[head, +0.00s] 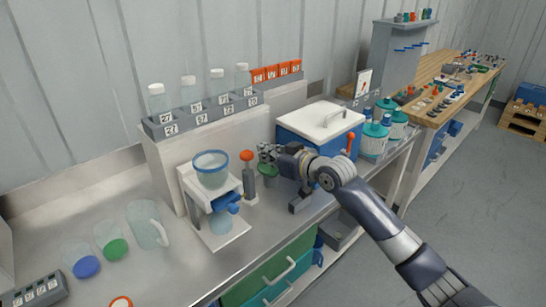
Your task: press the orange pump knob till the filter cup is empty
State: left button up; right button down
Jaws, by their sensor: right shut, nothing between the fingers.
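The orange pump knob (247,156) tops a grey post on the steel counter. The filter cup (210,172), clear with a blue rim, sits on a white stand (203,197) just left of the knob. I cannot tell how much liquid is in the cup. A blue valve-like part (228,203) and a clear vessel (220,222) are below the cup. My right gripper (264,153) is shut and empty, close to the right of the knob; I cannot tell whether they touch. My left gripper is not in view.
A grey rack (205,117) of numbered bottles stands behind. A blue cooler with a white lid (322,120) and teal-banded jars (375,138) are to the right. A small green object (268,172) is under my right gripper. A clear jug (147,225) and beakers stand left.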

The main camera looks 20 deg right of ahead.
jog(key=v, duration=0.2)
jog(key=shift+s+d+r, duration=0.1)
jog(key=shift+s, duration=0.3)
dwell(0.9)
